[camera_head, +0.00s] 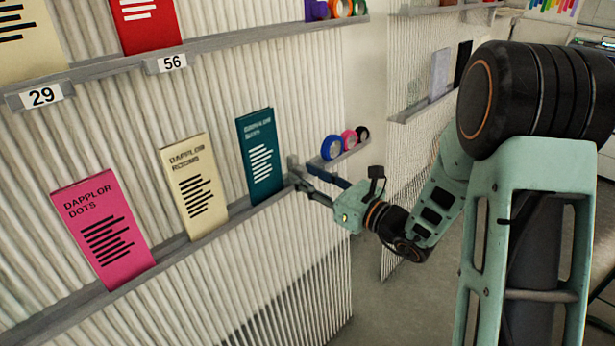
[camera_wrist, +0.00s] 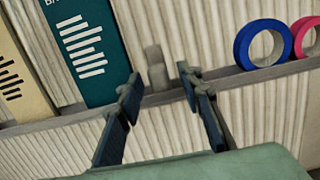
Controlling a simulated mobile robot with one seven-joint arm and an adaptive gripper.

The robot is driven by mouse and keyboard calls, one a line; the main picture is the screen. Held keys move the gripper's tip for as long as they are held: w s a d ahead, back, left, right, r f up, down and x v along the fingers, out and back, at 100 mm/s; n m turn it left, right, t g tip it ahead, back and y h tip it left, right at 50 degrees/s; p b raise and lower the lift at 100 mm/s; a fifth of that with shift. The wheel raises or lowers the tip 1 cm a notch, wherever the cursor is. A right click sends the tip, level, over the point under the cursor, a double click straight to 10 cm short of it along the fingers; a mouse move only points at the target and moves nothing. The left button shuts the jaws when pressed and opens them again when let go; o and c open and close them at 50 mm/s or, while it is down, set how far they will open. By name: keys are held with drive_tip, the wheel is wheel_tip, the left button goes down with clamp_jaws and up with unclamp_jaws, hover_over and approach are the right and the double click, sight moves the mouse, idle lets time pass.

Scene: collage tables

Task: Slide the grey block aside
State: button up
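A small grey block (camera_wrist: 156,68) stands on the shelf ledge (camera_wrist: 70,112) in the wrist view, just right of the teal booklet (camera_wrist: 87,45). My gripper (camera_wrist: 161,82) is open, with its two dark blue fingers apart. In the wrist view the block shows in the gap between the fingertips, a little beyond them; I see no contact. In the head view my gripper (camera_head: 303,177) reaches to the ledge beside the teal booklet (camera_head: 261,155). There the block is hard to tell apart from the fingertips.
Blue tape (camera_wrist: 262,44) and pink tape (camera_wrist: 306,38) sit right of the block on the ledge. Cream (camera_head: 194,187) and pink (camera_head: 103,228) booklets stand to the left in the head view. A corrugated wall backs the ledge. An upper shelf (camera_head: 120,68) carries number tags.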

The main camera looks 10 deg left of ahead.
drive_tip(key=shift+d, duration=0.1)
drive_tip(key=v, duration=1.2)
drive_tip(key=shift+s, duration=0.1)
